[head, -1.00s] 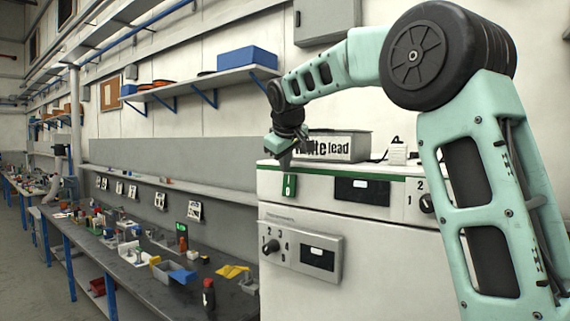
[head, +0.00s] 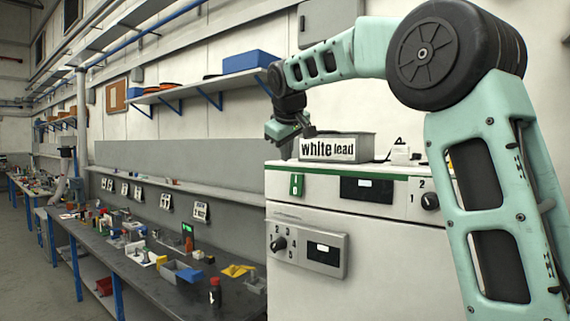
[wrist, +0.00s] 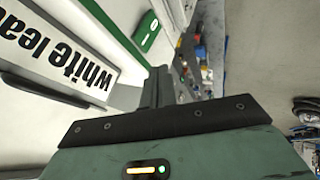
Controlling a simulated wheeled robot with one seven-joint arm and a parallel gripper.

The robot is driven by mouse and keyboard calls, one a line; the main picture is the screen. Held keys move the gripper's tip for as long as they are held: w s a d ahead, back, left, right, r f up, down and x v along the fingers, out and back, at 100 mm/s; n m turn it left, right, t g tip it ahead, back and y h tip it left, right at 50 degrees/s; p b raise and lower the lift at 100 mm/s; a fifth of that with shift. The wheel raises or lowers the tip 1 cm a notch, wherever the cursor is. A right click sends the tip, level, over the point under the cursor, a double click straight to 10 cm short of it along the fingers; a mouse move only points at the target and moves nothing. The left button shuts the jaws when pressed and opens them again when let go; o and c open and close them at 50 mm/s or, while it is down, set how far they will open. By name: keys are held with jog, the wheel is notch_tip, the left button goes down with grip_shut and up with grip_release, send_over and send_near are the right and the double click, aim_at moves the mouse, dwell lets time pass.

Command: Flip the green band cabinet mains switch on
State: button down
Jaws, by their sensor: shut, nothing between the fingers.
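The white cabinet (head: 340,211) with a green band (head: 400,175) along its top edge stands at centre right. Its mains switch (head: 296,186) is a small green plate at the band's left end; a white mark shows low on it, but its lever position is too small to tell. The switch plate also shows in the wrist view (wrist: 147,30), at the top. My gripper (head: 305,130) is above the cabinet top, left of the white lead box and above the switch, apart from it. Its fingers (wrist: 157,88) are shut and empty.
A box labelled "white lead" (head: 337,148) stands on the cabinet close to my gripper. A rotary knob (head: 430,201) is at the right, and a lower panel has another knob (head: 278,244). A cluttered workbench (head: 150,277) runs along the left.

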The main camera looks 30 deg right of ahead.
jog(key=s+r+b, duration=0.1)
jog(key=s+r, duration=0.2)
jog(key=r, duration=0.3)
jog(key=shift+a, duration=0.4)
jog(key=shift+s, duration=0.1)
